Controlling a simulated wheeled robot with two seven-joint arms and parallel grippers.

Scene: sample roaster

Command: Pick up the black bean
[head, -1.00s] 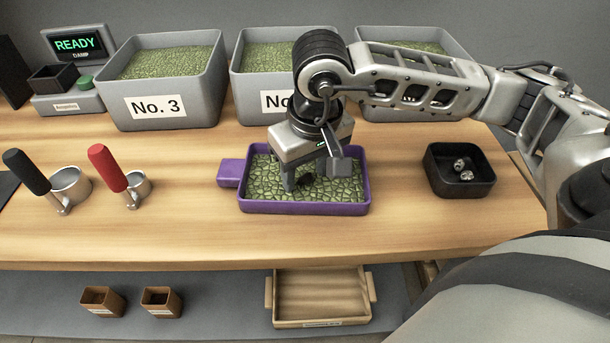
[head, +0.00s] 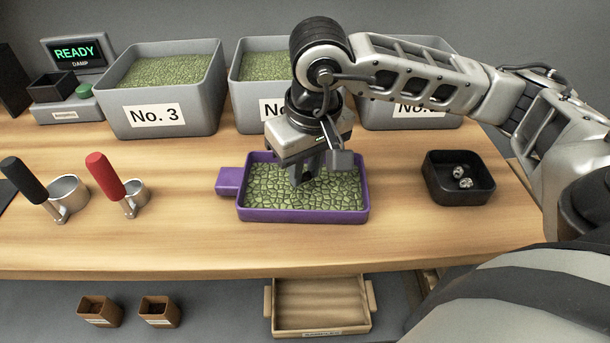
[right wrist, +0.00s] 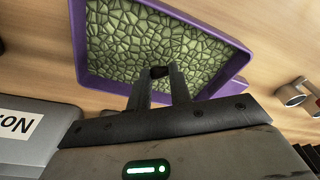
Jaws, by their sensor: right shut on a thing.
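The black bean (right wrist: 159,72) shows in the right wrist view as a small dark piece between my right gripper's fingertips. My right gripper (head: 304,181) is shut on it, just above the green beans in the purple tray (head: 300,216). The tray also shows in the right wrist view (right wrist: 77,50), filled with green beans. In the head view the black bean is hidden or too small to make out at the fingertips. My left gripper is not in view.
Grey bins (head: 160,100) of green beans stand along the back. A black dish (head: 458,190) with small speckled pieces is at right. A black-handled scoop (head: 65,195) and a red-handled scoop (head: 120,185) stand at left. Bare wood lies around the tray.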

